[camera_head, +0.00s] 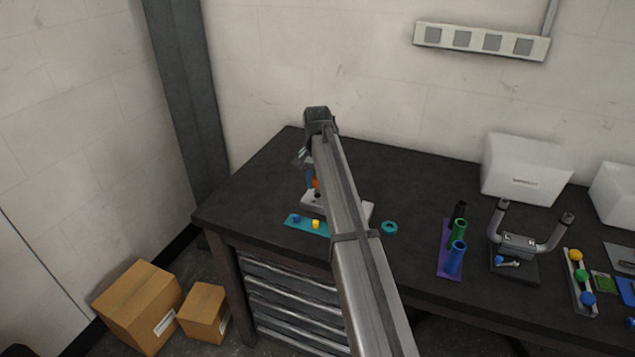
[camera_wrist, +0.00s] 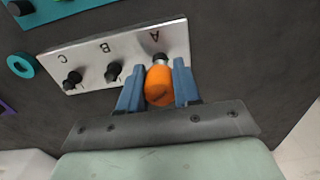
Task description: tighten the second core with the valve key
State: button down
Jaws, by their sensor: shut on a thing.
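My gripper (camera_wrist: 160,68) is shut on the valve key (camera_wrist: 159,87), an orange handle held between its blue fingers. The key's dark metal end meets the light grey block (camera_wrist: 82,60) at the letter A. I cannot tell whether it is seated on a core there. Two black cores stand in the block, one by the letter B (camera_wrist: 113,72) and one by the letter C (camera_wrist: 73,78). In the head view, my arm hides much of the block (camera_head: 308,203); some of the orange handle (camera_head: 316,183) shows beside the arm.
A teal strip (camera_head: 293,226) with a blue and a yellow piece lies in front of the block. A teal ring (camera_head: 389,228) lies to its right. Further right are coloured tubes on a purple base (camera_head: 444,262), a two-handled stand (camera_head: 519,245) and white bins (camera_head: 524,168).

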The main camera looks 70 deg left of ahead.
jog(key=m, duration=0.5)
jog(key=shift+d+f, duration=0.25)
jog(key=shift+f, duration=0.15)
jog(key=m, duration=0.3)
jog(key=shift+m, duration=0.4)
jog(key=c, duration=1.2)
grip_release()
jog(key=o, duration=0.4)
jog(key=shift+a+r, duration=0.15)
jog(key=n, duration=0.5)
jog(key=shift+a+r+n, duration=0.1)
jog(key=shift+n, duration=0.3)
jog(key=n, duration=0.6)
